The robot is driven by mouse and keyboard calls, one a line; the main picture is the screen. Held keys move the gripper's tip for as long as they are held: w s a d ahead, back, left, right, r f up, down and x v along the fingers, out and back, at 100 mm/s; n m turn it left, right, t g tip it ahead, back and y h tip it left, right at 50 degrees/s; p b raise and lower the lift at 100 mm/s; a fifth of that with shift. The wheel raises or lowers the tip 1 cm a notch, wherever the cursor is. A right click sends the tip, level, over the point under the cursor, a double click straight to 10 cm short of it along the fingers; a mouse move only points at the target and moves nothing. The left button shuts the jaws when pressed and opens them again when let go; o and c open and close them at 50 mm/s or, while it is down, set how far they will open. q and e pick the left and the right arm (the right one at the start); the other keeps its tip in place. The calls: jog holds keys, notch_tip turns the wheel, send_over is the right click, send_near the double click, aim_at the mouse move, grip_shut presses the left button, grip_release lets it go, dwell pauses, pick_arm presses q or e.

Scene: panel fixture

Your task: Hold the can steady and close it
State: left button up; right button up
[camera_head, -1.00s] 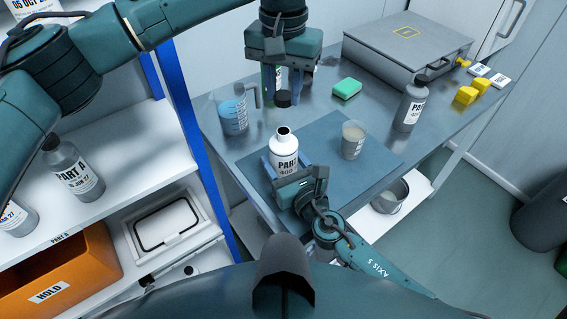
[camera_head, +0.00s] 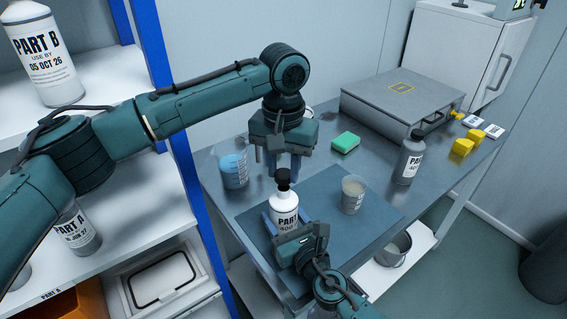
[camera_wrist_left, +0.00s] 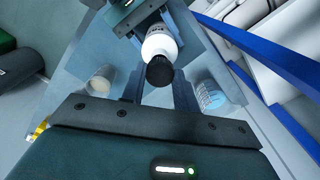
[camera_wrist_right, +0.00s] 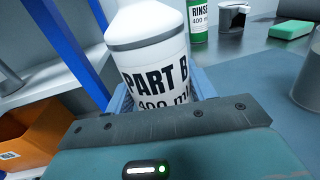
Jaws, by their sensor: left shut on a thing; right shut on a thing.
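The can is a white bottle (camera_head: 284,211) labelled PART B, upright over the blue-grey mat. It fills the middle of the right wrist view (camera_wrist_right: 155,72), its top cut off there. My right gripper (camera_head: 286,224) is shut around its lower body. A black cap (camera_head: 283,177) is at the bottle's mouth, lined up with the neck; I cannot tell whether it is seated. My left gripper (camera_head: 283,169), pointing down from above, is shut on the cap. The left wrist view shows the cap (camera_wrist_left: 159,71) in front of the bottle (camera_wrist_left: 160,42).
A beaker of blue liquid (camera_head: 233,170) stands left of the bottle and a cup of tan liquid (camera_head: 353,194) to the right. A grey bottle (camera_head: 411,158), green sponge (camera_head: 345,142) and grey case (camera_head: 400,100) are farther off. A blue shelf post (camera_head: 185,170) stands at left.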

aim_at(284, 174)
pick_arm(q)
jog(key=shift+f, duration=0.2)
dwell(0.4)
jog(key=shift+f, duration=0.75)
jog(key=shift+f, duration=0.6)
